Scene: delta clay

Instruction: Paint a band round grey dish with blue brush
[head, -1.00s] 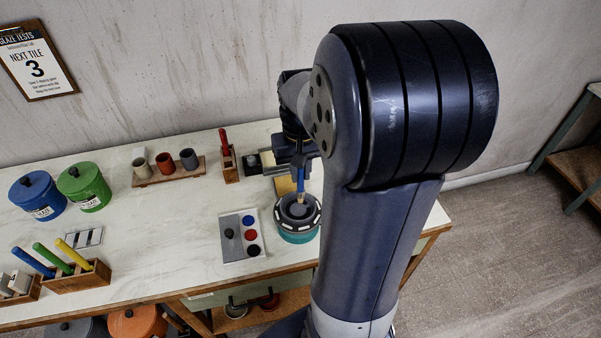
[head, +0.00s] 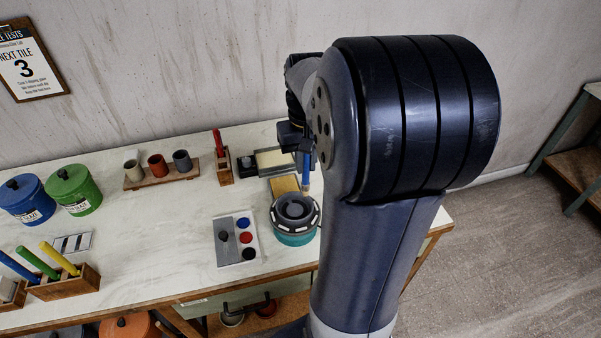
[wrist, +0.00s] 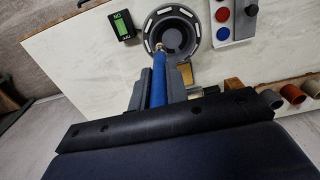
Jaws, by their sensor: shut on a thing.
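The grey dish (head: 294,208) sits on a round turntable (head: 293,238) with a teal side and a dark top ringed by white marks. In the wrist view the dish (wrist: 172,36) is near the top centre. My gripper (head: 304,150) is shut on the blue brush (head: 306,170), which points down, its tip near the back right of the dish. In the wrist view the brush (wrist: 158,87) ends near the dish's rim; I cannot tell if it touches. No band of paint is clear on the dish. A palette (head: 223,254) with blue, red and black paint lies left of the turntable.
A yellow-topped block (head: 284,185) and a pale tray (head: 272,160) lie behind the turntable. A wooden stand (head: 223,168) holds a red tool. Three cups (head: 157,168) stand at the back. The table between cups and palette is clear.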

